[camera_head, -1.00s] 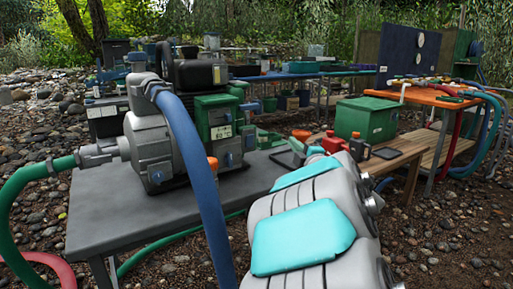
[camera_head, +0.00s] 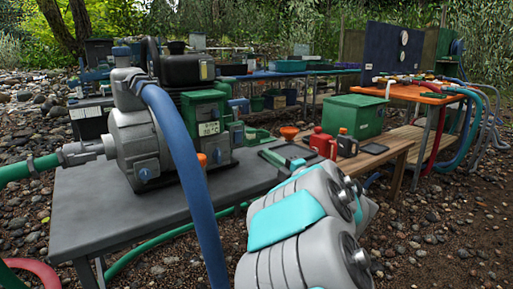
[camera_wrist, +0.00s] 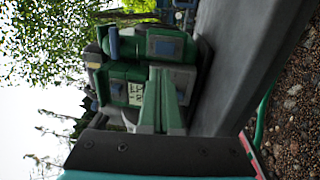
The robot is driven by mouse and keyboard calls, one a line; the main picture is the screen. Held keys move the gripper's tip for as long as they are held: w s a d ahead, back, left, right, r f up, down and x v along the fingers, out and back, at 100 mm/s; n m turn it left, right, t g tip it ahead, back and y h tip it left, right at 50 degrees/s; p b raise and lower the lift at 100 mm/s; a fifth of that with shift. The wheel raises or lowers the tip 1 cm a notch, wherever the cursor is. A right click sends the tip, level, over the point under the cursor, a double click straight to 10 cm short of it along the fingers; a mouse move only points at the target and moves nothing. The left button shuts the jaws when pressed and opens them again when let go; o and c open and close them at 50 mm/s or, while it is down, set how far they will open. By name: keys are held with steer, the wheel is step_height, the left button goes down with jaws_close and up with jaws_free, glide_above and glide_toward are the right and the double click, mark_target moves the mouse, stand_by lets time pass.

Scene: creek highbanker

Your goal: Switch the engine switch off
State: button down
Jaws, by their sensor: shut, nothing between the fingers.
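The engine and pump unit with green housings (camera_head: 205,118) stands on a grey bench (camera_head: 95,205) in the head view. It has a small label panel (camera_head: 208,128), an orange knob (camera_head: 202,160) and several blue parts. I cannot tell which part is the engine switch. The wrist view is turned sideways and shows the green engine (camera_wrist: 120,75) with its pale label (camera_wrist: 135,93). My gripper (camera_wrist: 162,72) is shut and empty, its fingers in front of the engine's face, covering part of it. I cannot tell whether they touch it.
A thick blue hose (camera_head: 180,150) arches down in front of the engine. A green hose (camera_head: 30,168) joins the pump at left. A red can (camera_head: 322,143) and a green box (camera_head: 353,116) are on the wooden bench (camera_head: 385,155). An orange-topped table (camera_head: 420,93) stands at right.

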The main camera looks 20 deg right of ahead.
mark_target(239, 134)
steer(key=b+x, duration=0.1)
steer(key=x, duration=1.2)
steer(key=shift+w, duration=0.1)
steer(key=shift+r, duration=0.1)
